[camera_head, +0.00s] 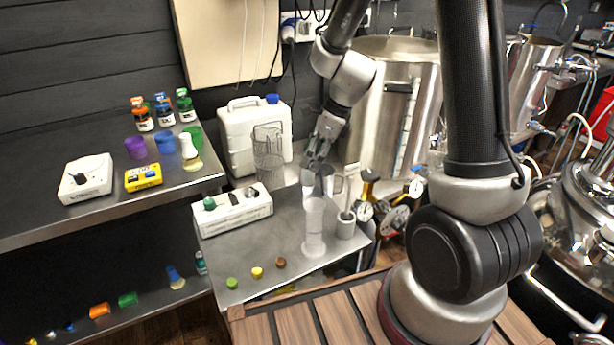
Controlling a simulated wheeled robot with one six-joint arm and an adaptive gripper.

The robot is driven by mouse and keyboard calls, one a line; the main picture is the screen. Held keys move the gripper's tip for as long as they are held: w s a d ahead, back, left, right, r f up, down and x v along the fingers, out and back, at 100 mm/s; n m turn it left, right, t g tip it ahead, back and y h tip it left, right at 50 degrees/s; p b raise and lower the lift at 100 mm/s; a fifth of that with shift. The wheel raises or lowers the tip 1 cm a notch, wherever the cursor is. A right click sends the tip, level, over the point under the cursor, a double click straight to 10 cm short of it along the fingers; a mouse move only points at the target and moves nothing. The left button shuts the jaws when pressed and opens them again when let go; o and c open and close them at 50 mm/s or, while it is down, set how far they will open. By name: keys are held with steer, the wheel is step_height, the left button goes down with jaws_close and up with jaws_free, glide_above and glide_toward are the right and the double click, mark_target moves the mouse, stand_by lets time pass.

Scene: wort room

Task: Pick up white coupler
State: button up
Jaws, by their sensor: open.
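I cannot tell for sure which thing is the white coupler. A small white piece (188,146) with a pale yellowish base stands upright on the steel shelf at the left, in front of a green cup. A tall translucent white cylinder (314,222) stands upright on the lower steel table (265,240). My gripper (314,172) is open and points down above the back of this table, over or behind the cylinder's top. I see nothing between its fingers. My gripper is well to the right of the small white piece.
A white jerrycan (238,140) and a wire basket (269,165) stand left of my gripper. A white box (233,210) with knobs is on the table. A beaker (346,223) stands right of the cylinder. Small caps (257,272) lie in front. A steel kettle (385,120) stands behind.

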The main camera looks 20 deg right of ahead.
mark_target(308, 168)
steer(key=x, duration=0.5)
steer(key=shift+s+d+f, duration=0.1)
steer(key=shift+d, duration=0.05)
steer(key=c, duration=1)
